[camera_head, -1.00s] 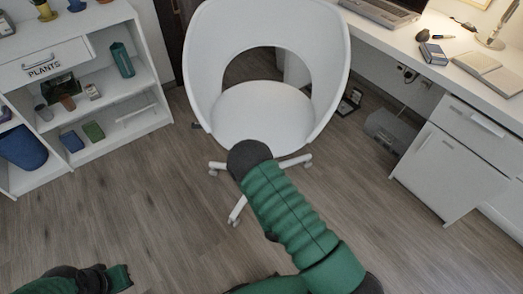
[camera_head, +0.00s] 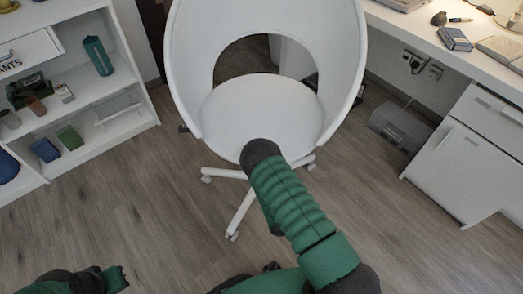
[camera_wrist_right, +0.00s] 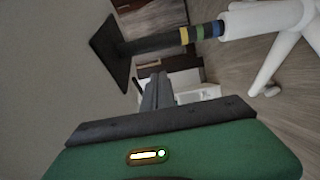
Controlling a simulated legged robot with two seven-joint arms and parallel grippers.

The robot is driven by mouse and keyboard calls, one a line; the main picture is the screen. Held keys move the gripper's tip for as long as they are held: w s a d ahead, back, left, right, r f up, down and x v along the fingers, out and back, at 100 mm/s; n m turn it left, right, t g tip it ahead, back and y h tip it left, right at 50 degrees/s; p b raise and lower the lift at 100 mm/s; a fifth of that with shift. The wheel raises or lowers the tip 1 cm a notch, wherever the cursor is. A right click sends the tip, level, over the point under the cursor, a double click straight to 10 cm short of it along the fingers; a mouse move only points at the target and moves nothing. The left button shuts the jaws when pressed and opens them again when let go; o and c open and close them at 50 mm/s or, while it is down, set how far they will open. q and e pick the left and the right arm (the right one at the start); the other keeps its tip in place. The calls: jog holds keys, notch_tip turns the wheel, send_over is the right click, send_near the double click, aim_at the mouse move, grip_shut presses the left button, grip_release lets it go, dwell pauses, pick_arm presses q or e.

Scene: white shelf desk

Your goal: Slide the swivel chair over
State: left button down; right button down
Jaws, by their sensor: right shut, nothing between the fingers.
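The white swivel chair (camera_head: 262,110) stands in the middle of the head view, its open-backed shell facing me and its star base on the floor. My right arm reaches up in front of its seat; its gripper is hidden in that view. In the right wrist view, my right gripper (camera_wrist_right: 156,90) is shut and empty. The chair's dark column with coloured rings (camera_wrist_right: 165,42) and white base legs (camera_wrist_right: 275,45) lie beyond it; I cannot tell whether they touch. My left gripper (camera_head: 119,279) is low at the left, away from the chair; its jaw opening is unclear.
A white shelf unit (camera_head: 136,118) stands left of the chair. A white desk (camera_head: 425,38) with a drawer cabinet (camera_head: 465,165) is at the right. A grey box (camera_head: 400,127) is on the floor under the desk. Wooden floor (camera_head: 130,220) is clear in front.

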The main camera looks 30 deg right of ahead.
jog(key=w+d+b, duration=0.3)
jog(key=w+d, duration=0.2)
jog(key=shift+w, duration=0.15)
